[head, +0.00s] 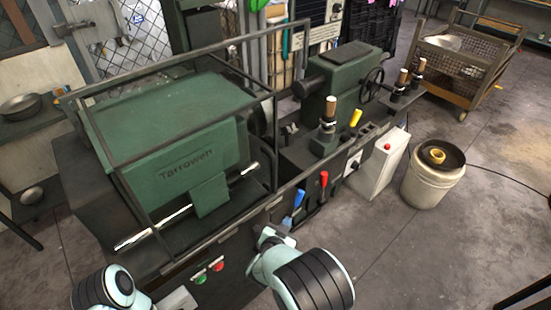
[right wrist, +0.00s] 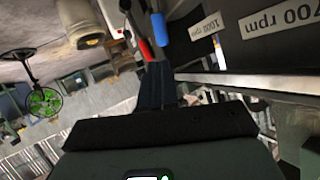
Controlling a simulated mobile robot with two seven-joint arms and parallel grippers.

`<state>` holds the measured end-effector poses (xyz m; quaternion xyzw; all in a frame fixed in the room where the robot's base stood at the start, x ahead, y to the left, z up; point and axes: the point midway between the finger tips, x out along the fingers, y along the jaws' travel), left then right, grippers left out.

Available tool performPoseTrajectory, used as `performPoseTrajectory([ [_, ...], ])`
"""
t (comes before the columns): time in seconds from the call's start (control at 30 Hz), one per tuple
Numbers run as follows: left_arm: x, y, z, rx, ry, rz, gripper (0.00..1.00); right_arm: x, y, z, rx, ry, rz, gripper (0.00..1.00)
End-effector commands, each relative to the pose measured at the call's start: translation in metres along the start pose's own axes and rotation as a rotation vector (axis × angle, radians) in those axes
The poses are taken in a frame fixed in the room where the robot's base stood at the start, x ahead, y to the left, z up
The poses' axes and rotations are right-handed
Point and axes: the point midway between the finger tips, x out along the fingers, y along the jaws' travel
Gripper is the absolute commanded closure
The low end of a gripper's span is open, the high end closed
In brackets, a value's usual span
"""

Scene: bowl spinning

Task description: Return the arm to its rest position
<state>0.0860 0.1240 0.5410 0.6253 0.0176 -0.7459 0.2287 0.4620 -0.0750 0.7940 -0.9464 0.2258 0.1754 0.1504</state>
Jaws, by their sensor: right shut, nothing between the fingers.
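My right arm (head: 312,283) comes in from the bottom of the head view, a pale teal arm with dark bands. Its gripper (head: 270,236) is in front of the green lathe (head: 160,125), close to the front panel and just below the blue lever (head: 287,222). In the right wrist view the dark fingers (right wrist: 157,85) are together with nothing between them. The blue lever (right wrist: 160,28) and red lever (right wrist: 146,50) show beyond the fingertips; contact cannot be told. My left arm (head: 103,289) shows at the bottom left, its gripper not visible.
A cage frame (head: 190,68) surrounds the lathe's headstock. Red and green buttons (head: 209,273) sit on the front panel. A white bucket (head: 432,180) and a mesh cart (head: 460,65) stand at the right. The floor at the lower right is mostly clear.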

Motion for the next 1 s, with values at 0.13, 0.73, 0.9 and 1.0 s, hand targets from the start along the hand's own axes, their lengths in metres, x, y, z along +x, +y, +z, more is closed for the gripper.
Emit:
performPoseTrajectory([
  [0.13,0.0,0.0,0.0,0.0,0.0,0.0,0.57,0.001,0.001,0.001,-0.002,-0.004,0.001,1.0],
  [0.73,-0.051,0.02,-0.006,0.007,0.019,0.007,0.57,-0.092,0.228,0.216,-0.186,-1.014,-0.006,1.0],
  [0.9,-0.062,0.025,-0.009,0.009,0.025,0.009,0.57,-0.165,0.246,0.237,-0.126,-1.269,-0.079,1.0],
  [1.0,-0.065,0.027,-0.009,0.01,0.027,0.009,0.57,-0.189,0.248,0.239,-0.102,-1.345,-0.112,1.0],
])
